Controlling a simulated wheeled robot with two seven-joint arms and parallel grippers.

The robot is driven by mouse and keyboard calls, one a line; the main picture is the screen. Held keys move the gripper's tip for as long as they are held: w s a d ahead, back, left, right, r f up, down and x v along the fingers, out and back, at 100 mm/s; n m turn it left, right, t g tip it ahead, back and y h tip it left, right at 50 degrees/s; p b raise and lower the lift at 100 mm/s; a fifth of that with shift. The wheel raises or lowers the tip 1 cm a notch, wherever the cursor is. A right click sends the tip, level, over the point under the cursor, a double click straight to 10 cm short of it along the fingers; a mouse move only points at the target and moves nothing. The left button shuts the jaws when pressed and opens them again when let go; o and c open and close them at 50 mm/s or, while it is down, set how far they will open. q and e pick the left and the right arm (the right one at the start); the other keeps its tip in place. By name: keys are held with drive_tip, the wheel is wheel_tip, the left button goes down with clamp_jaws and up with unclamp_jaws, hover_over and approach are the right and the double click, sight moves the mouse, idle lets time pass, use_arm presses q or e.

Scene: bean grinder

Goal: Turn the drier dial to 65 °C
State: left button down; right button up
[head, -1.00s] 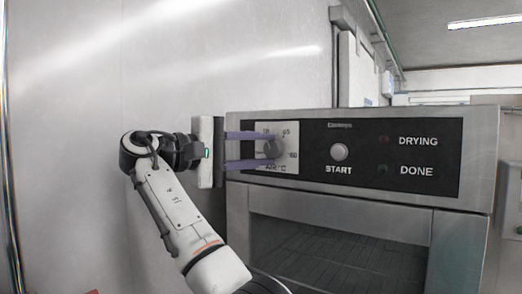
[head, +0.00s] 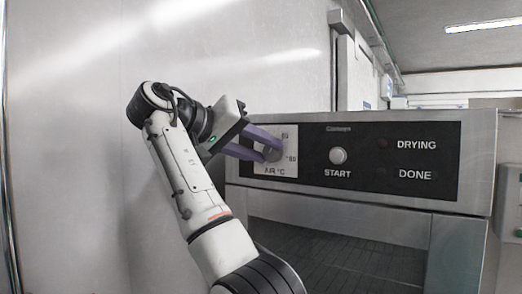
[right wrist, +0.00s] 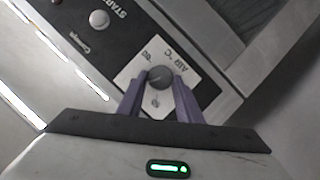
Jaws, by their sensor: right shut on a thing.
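The drier dial (head: 273,154) is a round dark grey knob on a white square plate at the left of the drier's black panel. My right gripper (head: 271,149) comes in from the left, with its two purple fingers shut on the dial from either side. In the head view the gripper is tilted, and its fingers cover part of the scale. In the right wrist view the dial (right wrist: 160,77) sits between the fingertips (right wrist: 160,82). I cannot read which mark the dial points to. My left gripper is not in view.
The drier's panel has a START button (head: 338,156) right of the dial, then the DRYING and DONE labels. The drier's dark window (head: 335,255) lies below. A plain metal wall (head: 270,60) stands behind and left of my arm.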

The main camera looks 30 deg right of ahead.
drive_tip(key=shift+s+m, duration=0.1)
drive_tip(key=shift+m, duration=0.4)
drive_tip(key=shift+t+y, duration=0.3)
drive_tip(key=shift+t, duration=0.1)
drive_tip(key=o, duration=1)
drive_tip(key=shift+o, duration=0.2)
drive_tip(key=shift+a+r, duration=0.1)
drive_tip(key=v, duration=1)
